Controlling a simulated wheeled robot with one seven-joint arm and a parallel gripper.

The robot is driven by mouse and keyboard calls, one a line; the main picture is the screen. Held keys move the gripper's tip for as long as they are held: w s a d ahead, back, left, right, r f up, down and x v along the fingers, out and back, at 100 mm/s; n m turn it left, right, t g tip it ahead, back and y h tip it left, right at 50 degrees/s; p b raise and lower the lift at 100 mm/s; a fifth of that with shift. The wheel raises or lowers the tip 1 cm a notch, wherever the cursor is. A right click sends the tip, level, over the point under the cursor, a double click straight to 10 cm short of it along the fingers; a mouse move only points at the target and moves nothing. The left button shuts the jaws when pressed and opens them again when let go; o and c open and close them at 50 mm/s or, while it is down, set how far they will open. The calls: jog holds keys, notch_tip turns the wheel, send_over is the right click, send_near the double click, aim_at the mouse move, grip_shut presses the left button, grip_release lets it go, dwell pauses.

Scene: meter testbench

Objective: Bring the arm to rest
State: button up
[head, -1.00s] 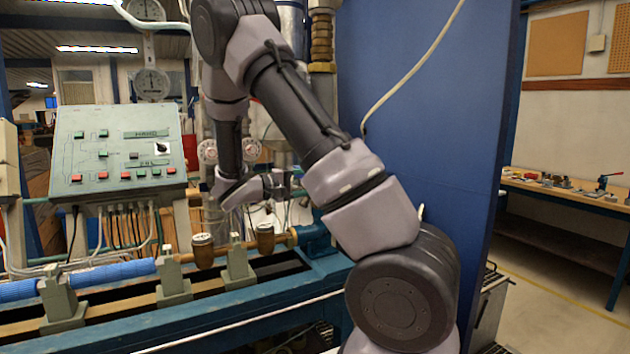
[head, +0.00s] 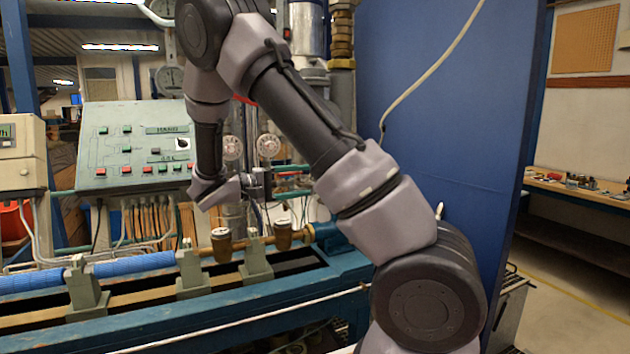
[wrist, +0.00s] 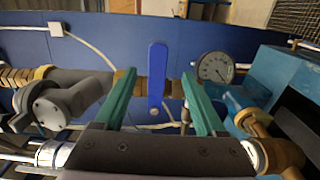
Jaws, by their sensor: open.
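My arm reaches up and over from the lower right in the head view, bent at the elbow near the top edge. Its wrist hangs down in front of the pipework behind the bench. My gripper (wrist: 162,100) is open in the wrist view, with two green fingers apart. A blue lever handle (wrist: 157,75) on a brass-coloured pipe shows between the fingers, and I cannot tell how far beyond them it lies. Nothing is held. In the head view the fingers are small and partly lost against the pipes.
The teal test bench (head: 235,312) carries clamps, blue pipe (head: 130,266) and brass meters (head: 222,247). A control panel (head: 135,148) stands behind it. A blue wall panel (head: 440,130) rises right of my arm. A pressure gauge (wrist: 215,68) is near the right finger.

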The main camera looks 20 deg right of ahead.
jog(key=shift+a, duration=0.45)
jog(key=shift+s+d, duration=0.1)
